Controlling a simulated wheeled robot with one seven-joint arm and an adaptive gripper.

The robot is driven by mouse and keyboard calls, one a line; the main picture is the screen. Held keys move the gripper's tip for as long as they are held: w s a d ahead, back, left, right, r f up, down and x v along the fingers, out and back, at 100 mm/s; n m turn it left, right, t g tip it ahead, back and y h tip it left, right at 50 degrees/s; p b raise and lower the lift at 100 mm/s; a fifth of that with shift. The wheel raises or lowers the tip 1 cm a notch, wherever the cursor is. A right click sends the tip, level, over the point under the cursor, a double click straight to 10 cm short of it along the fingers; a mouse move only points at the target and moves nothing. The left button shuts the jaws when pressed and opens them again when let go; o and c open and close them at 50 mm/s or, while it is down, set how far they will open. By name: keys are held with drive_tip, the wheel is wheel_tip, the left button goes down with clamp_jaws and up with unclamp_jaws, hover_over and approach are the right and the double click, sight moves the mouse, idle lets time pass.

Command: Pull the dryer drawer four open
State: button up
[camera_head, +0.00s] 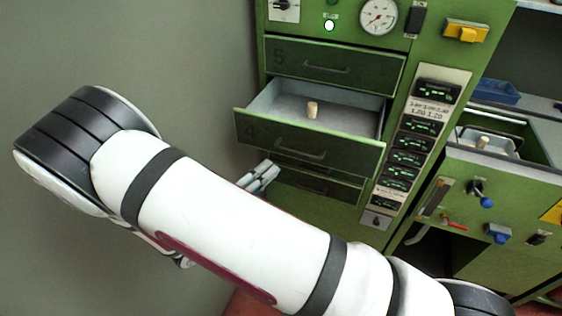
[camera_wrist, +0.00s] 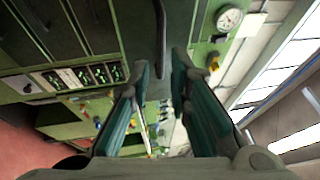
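Drawer four (camera_head: 255,129), green with a "4" on its front, stands pulled out of the cabinet in the head view. One cork stopper (camera_head: 312,110) stands upright inside on the grey floor. Its bar handle (camera_head: 300,152) is on the front. My gripper (camera_head: 268,172) is just below and left of that handle, partly hidden by my arm. In the wrist view, my gripper (camera_wrist: 162,70) has its two fingers apart, with a dark bar handle (camera_wrist: 161,35) in line with the gap. I cannot tell whether the fingers touch it.
Drawer five (camera_head: 330,66) above is shut. More drawer fronts (camera_head: 315,183) lie below. A panel of displays (camera_head: 410,140) is right of the drawers. Further right, a green bench holds a tray with a cork (camera_head: 483,142) and a blue bin (camera_head: 497,91). A grey wall is left.

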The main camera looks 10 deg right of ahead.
drive_tip(key=shift+v, duration=1.35)
drive_tip(key=s+d+r+m+g+y, duration=0.45)
drive_tip(key=d+r+m+g, duration=0.2)
drive_tip(key=m, duration=0.45)
drive_tip(key=s+d+r+m+g+y, duration=0.3)
drive_tip(key=s+d+r+m+g, duration=0.3)
drive_tip(key=m, duration=0.5)
drive_tip(key=s+r+m+t+y, duration=0.6)
drive_tip(key=s+r+m+y, duration=0.3)
drive_tip(key=m, duration=1)
drive_tip(key=shift+s+d+r+y, duration=0.35)
drive_tip(key=shift+s+r, duration=0.05)
drive_tip(key=shift+s, duration=0.55)
